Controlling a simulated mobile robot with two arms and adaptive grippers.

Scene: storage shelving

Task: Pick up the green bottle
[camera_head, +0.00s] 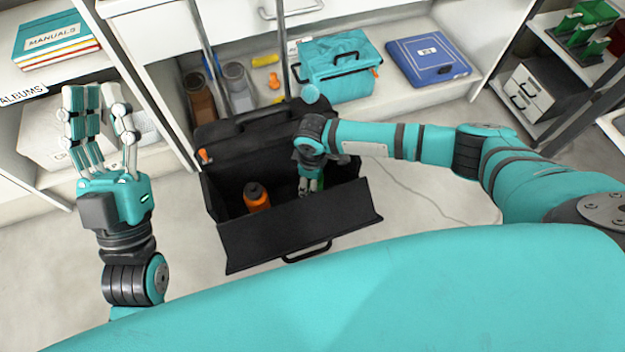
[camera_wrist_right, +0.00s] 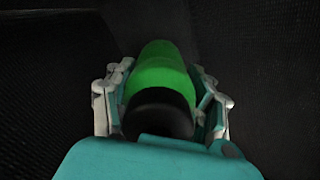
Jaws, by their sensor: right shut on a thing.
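The green bottle (camera_wrist_right: 160,72) has a black cap and lies between the fingers of my right gripper (camera_wrist_right: 162,95) in the right wrist view. The gripper is shut on it, with a finger on each side. In the head view my right gripper (camera_head: 309,188) reaches down into the open black bag (camera_head: 290,238). Only a small green part of the bottle (camera_head: 319,184) shows there beside the fingers. My left gripper (camera_head: 102,105) is open and empty, raised at the left, away from the bag.
An orange bottle (camera_head: 257,198) stands in the bag left of my right gripper. Behind it are a shelf with a teal bag (camera_head: 340,88), a blue case (camera_head: 427,58) and several bottles. Manuals (camera_head: 55,40) lie at the upper left. Floor is clear beside the bag.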

